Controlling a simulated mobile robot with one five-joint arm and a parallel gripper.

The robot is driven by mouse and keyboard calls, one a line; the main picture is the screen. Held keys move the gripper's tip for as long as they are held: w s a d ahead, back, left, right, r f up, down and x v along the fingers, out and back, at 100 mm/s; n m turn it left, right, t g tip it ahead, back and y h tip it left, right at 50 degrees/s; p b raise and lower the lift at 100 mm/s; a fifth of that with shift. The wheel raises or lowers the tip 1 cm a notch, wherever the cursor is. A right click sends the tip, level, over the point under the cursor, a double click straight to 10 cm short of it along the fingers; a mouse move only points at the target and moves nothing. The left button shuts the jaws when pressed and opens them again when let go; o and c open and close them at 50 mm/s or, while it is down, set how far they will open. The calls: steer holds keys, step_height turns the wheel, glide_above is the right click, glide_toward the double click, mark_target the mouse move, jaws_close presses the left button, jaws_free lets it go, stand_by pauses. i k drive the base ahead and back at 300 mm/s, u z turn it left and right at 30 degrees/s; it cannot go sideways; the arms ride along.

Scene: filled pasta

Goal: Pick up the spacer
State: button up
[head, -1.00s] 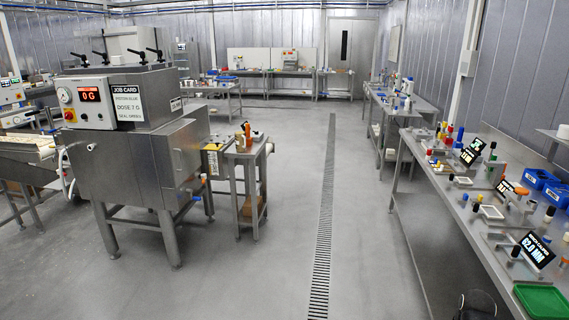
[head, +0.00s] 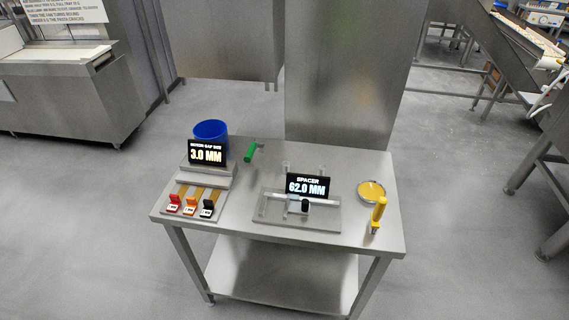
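A small steel table (head: 225,222) stands in the middle of the head view. On its top, right of centre, is a flat metal fixture (head: 270,220) with a rail. A black display (head: 308,186) on the fixture reads "SPACER 62.0 MM". A small pale-blue piece (head: 294,203) and a black upright knob or cylinder (head: 305,205) sit at the rail in front of the display. I cannot tell which of these is the spacer, or whether either is clamped. My gripper is not in view.
On the table are a gap-size display (head: 207,153) reading "3.0 MM", red, orange and black tabs (head: 190,206), a blue tub (head: 211,134), a green-handled tool (head: 251,151), a yellow-topped round dish (head: 371,190) and a yellow-handled tool (head: 378,212). Floor (head: 85,230) left of the table is clear.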

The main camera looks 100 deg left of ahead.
mark_target(286, 165)
steer(key=u, duration=5.2)
steer(key=i, duration=0.1)
steer(key=z, duration=2.95)
steer(key=k, duration=0.2)
steer(key=u, duration=2.3)
steer(key=i, duration=1.6)
steer(key=u, duration=0.3)
